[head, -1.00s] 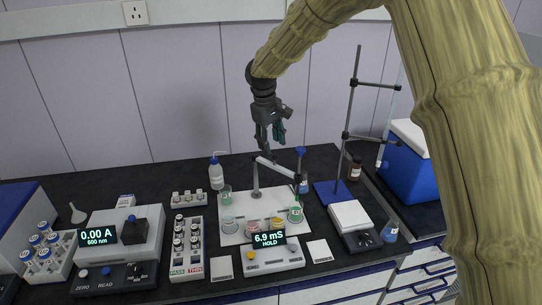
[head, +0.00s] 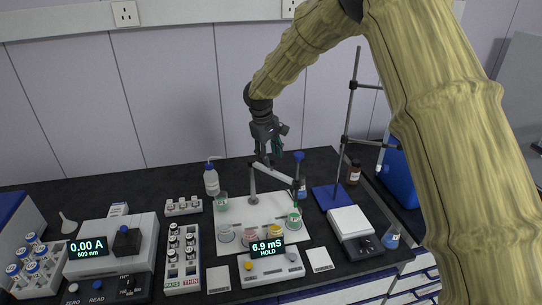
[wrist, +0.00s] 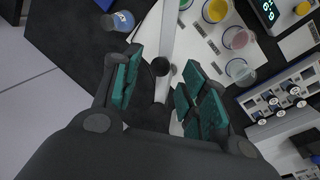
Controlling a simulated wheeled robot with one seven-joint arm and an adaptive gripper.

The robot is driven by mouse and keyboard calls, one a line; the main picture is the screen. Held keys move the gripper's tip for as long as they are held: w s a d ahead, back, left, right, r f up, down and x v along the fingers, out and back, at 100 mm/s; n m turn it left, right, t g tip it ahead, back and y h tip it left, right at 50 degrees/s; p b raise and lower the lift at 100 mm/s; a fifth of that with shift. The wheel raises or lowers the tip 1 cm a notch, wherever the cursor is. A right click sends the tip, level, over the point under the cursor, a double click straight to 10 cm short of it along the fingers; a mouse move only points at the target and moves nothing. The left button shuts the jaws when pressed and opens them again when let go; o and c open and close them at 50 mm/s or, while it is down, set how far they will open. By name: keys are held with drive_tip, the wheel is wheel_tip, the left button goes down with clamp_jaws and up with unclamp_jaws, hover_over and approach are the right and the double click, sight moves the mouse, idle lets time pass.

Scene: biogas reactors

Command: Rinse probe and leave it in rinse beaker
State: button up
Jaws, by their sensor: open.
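The probe with a blue top (head: 299,157) stands upright at the right end of a jointed grey holder arm (head: 273,173), over a beaker with green on it (head: 294,215). I cannot tell if its tip is inside. My gripper (head: 271,157) is open and empty above the holder arm, left of the probe top. In the wrist view, the pale holder arm (wrist: 168,38) runs between my open fingers (wrist: 160,88), beneath them. Which beaker is the rinse beaker is unclear; another beaker (head: 222,203) stands at the mat's back left.
Yellow (head: 276,231) and pink (head: 249,237) cups and a clear cup (head: 226,234) stand on the white mat (head: 262,212). A meter (head: 270,268) reads 6.9 mS HOLD. A wash bottle (head: 212,182) stands left; a tall rod stand (head: 349,120) rises right.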

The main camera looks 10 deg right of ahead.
sight(272, 167)
drive_tip(key=shift+p+x, duration=0.3)
drive_tip(key=shift+x, duration=0.9)
clamp_jaws()
